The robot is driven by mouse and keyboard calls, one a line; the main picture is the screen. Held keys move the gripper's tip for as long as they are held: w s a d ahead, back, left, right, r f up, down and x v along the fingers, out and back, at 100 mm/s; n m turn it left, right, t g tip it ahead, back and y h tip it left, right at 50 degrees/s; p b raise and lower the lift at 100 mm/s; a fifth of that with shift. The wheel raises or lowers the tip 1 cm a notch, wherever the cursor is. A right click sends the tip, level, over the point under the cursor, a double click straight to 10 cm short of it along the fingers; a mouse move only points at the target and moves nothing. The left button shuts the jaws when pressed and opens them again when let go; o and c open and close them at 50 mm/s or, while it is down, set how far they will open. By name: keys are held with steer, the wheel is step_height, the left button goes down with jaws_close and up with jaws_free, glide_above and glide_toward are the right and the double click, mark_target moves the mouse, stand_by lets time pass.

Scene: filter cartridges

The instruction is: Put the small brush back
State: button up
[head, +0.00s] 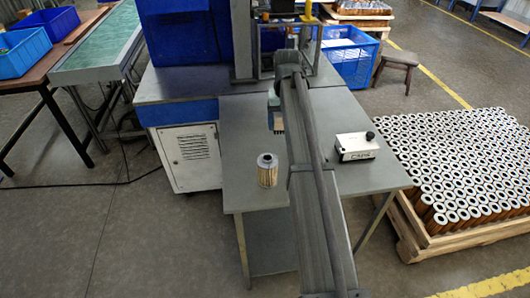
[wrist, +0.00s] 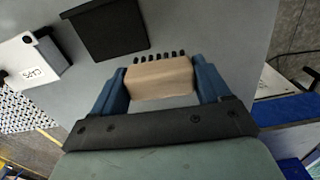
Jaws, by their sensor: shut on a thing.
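The small brush (wrist: 158,80), a tan wooden block with a row of dark bristles, is between the blue fingers of my gripper (wrist: 161,73) in the wrist view. My gripper is shut on the block, with the bristles showing on the far side. In the head view my gripper (head: 275,119) is over the grey table, just left of my arm, and the brush is too small there to make out clearly. A dark square pad (wrist: 104,28) lies on the table beyond the brush in the wrist view. My arm seems to hide it in the head view.
A white box marked CAPS (head: 354,147) with a dark knob stands on the grey table (head: 240,135), right of my arm. One filter cartridge (head: 267,172) stands near the front left edge. A pallet of many cartridges (head: 405,213) is on the floor at right.

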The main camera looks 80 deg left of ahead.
steer(key=s+a, duration=0.1)
steer(key=s, duration=0.5)
steer(key=shift+n, duration=0.4)
steer(key=shift+w+a+f, duration=0.1)
steer(key=shift+f, duration=2.3)
steer(key=shift+a+f, duration=0.1)
steer(key=shift+f, duration=2.3)
steer(key=shift+f, duration=0.15)
steer(key=o, duration=1)
step_height(320, 180, up, 12)
steer(key=shift+r, duration=0.15)
